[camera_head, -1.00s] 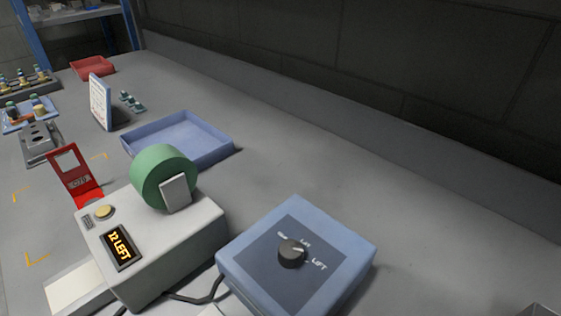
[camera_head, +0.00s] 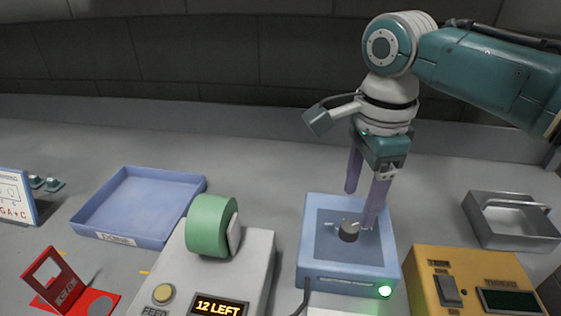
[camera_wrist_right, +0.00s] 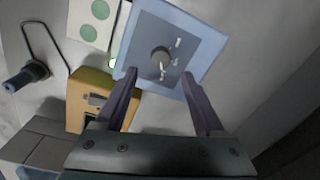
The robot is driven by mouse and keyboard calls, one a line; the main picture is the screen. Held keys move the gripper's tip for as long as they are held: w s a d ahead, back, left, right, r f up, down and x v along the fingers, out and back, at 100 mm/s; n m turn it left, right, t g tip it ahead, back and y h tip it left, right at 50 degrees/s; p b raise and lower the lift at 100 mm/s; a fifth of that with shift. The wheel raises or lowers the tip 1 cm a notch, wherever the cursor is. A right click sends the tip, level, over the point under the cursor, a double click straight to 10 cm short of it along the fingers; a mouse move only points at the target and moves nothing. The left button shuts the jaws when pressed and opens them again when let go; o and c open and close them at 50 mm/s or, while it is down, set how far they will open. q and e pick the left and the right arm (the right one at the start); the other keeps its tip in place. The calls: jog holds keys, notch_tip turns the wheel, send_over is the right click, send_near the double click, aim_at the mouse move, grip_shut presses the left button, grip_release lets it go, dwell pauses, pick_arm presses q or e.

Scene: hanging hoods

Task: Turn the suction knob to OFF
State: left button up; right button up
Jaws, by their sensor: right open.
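The dark round suction knob (camera_head: 349,231) sits on the top panel of a blue box (camera_head: 309,250). A green light is lit on the box's front. The knob also shows in the right wrist view (camera_wrist_right: 160,56), with a white pointer mark and small labels too blurred to read. My right gripper (camera_head: 360,207) is open above the box, pointing down, its fingers apart and empty. In the wrist view its two fingers (camera_wrist_right: 159,76) lie either side of the knob's line, with the knob just beyond the tips. Contact cannot be told. My left gripper is not in view.
A white machine (camera_head: 257,258) with a green roll (camera_head: 208,225) and a "12 LEFT" display stands left of the box. A yellow box (camera_head: 470,266) with a switch stands right. A blue tray (camera_head: 90,222), red stand (camera_head: 66,290) and metal tray (camera_head: 515,238) lie around.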

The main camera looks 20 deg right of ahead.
aim_at(351, 225)
notch_tip(351, 225, down, 6)
jog(key=shift+w+f+b, duration=0.1)
jog(key=shift+w+b, duration=0.05)
jog(key=shift+b, duration=0.65)
jog(key=shift+c, duration=1.3)
grip_shut()
